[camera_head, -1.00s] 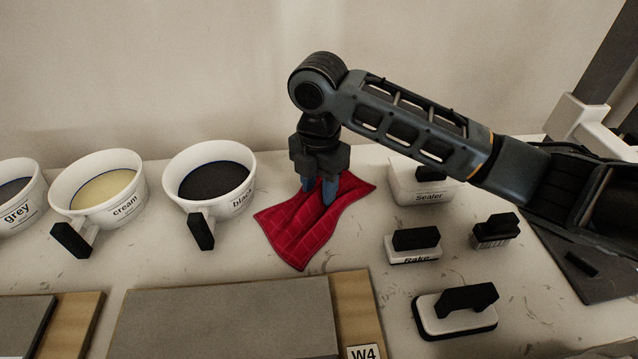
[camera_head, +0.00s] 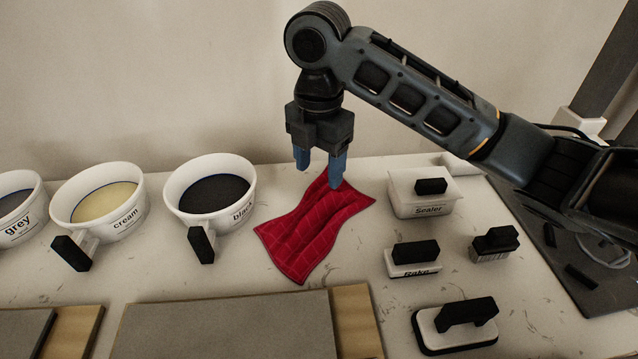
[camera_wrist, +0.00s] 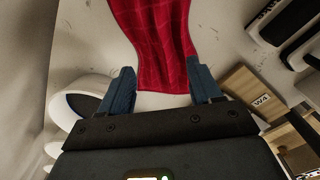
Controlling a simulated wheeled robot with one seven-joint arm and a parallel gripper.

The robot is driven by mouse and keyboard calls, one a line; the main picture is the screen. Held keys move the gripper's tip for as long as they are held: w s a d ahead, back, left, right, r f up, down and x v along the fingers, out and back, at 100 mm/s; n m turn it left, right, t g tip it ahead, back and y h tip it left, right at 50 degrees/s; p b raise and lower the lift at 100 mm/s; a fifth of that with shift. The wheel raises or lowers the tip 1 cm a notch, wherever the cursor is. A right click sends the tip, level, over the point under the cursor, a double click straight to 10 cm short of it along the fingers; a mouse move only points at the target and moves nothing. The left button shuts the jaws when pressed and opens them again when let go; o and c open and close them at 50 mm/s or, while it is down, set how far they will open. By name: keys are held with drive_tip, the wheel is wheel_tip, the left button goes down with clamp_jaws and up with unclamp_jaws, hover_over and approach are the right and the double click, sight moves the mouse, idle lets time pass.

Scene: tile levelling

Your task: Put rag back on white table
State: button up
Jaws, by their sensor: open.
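The red quilted rag (camera_head: 310,232) lies spread flat on the white table (camera_head: 240,270), between the black bucket and the sealer tub. My gripper (camera_head: 319,176) is open and empty above the rag's far end, with its blue fingers pointing down. In the wrist view the rag (camera_wrist: 158,45) lies beyond and between the open fingers (camera_wrist: 165,92). Nothing is held. The exact height gap between fingertips and rag is hard to tell.
Left stand buckets marked black (camera_head: 213,190), cream (camera_head: 103,205) and grey (camera_head: 18,208). Right are the sealer tub (camera_head: 425,196), a rake (camera_head: 414,260), a brush (camera_head: 494,245) and a float (camera_head: 455,325). Grey tiles on wooden boards (camera_head: 355,310) line the front.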

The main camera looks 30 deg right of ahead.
drive_tip(key=shift+r, duration=1.85)
